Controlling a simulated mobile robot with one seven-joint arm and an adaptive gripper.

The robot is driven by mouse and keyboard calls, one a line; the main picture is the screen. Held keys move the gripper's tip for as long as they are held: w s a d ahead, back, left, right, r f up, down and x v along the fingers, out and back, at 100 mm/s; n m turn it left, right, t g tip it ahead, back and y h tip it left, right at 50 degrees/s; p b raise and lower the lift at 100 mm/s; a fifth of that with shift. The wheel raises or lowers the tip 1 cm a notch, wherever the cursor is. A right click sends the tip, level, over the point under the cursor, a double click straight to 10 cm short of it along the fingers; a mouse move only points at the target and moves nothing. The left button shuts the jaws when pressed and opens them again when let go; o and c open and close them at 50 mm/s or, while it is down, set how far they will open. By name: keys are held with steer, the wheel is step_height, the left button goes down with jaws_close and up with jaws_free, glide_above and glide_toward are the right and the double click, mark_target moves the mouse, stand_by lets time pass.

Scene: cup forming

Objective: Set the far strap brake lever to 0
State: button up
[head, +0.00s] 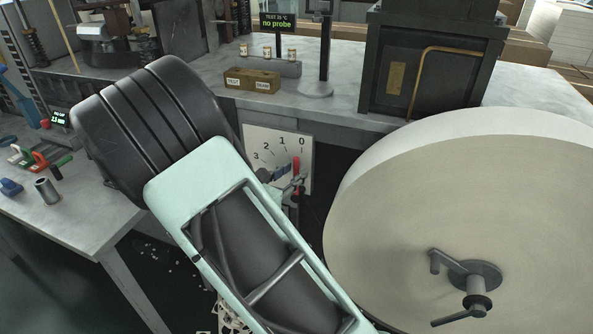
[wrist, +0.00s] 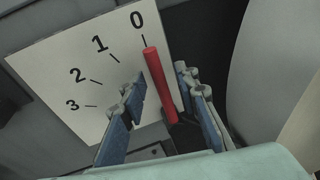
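The red brake lever (wrist: 160,85) stands in front of a white dial plate (wrist: 60,65) marked 0 to 3. Its top end lines up with the tick below the 0 in the wrist view. In the head view the lever (head: 296,167) also points up toward the 0 on the plate (head: 262,140). My gripper (wrist: 161,78) is open, its blue-padded fingers on either side of the lever with visible gaps. In the head view my gripper (head: 283,178) is small and partly hidden by my arm, beside the lever.
A large pale paper roll (head: 440,200) with a crank hub stands close on the right. Behind are a grey bench (head: 345,110), a dark machine (head: 428,60) and a wooden block (head: 252,80). A side table (head: 75,215) with tools is at left.

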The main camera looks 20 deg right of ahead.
steer(key=v, duration=0.9)
steer(key=shift+s+a, duration=0.2)
